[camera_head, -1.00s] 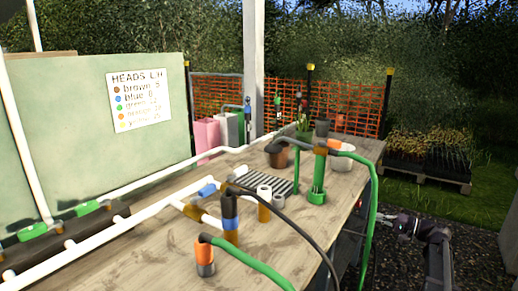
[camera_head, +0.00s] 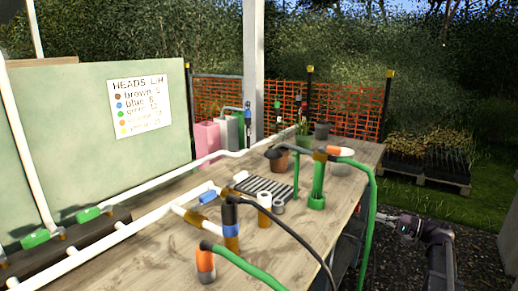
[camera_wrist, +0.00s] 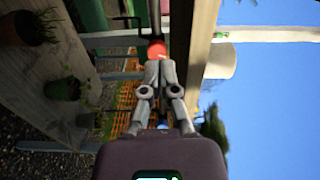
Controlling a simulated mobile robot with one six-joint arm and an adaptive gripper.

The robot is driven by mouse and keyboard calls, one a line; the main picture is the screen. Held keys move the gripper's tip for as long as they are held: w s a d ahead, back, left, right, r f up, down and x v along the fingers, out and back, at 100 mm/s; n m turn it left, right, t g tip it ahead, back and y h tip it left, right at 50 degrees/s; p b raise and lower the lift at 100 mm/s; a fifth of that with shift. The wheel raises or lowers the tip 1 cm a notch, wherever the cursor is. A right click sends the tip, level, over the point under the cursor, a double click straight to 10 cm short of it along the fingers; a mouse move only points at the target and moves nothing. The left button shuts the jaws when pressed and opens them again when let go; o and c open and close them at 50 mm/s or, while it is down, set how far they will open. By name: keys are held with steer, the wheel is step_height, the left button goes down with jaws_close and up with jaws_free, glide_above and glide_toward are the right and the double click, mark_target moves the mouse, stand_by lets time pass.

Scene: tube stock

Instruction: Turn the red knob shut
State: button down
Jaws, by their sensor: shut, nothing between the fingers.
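The red knob (camera_wrist: 156,49) shows in the wrist view just past the tips of my gripper (camera_wrist: 158,64). The fingers are shut with nothing between them and point at the knob, overlapping its near side. I cannot tell whether they touch it. In the head view my gripper (camera_head: 384,226) is at the right side of the bench, below its top.
The wooden bench (camera_head: 150,262) carries pipes, upright tubes and a black grate. A green hose (camera_head: 371,215) hangs down its right side near my gripper. A pallet of plants (camera_head: 427,175) stands behind on grass. In the wrist view, potted plants (camera_wrist: 62,89) sit on boards at left.

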mark_target(357, 208)
steer(key=shift+a, duration=0.1)
steer(key=x, duration=0.7)
stand_by(0.4)
steer(key=shift+w+d+f, duration=0.1)
steer(key=shift+w+d, duration=0.2)
stand_by(0.9)
steer(key=shift+f+b, duration=0.3)
steer(key=shift+b, duration=0.15)
steer(key=shift+s+a, duration=0.1)
steer(key=shift+s, duration=0.05)
stand_by(0.4)
steer(key=shift+s+a, duration=0.15)
steer(key=shift+s, duration=0.05)
stand_by(0.3)
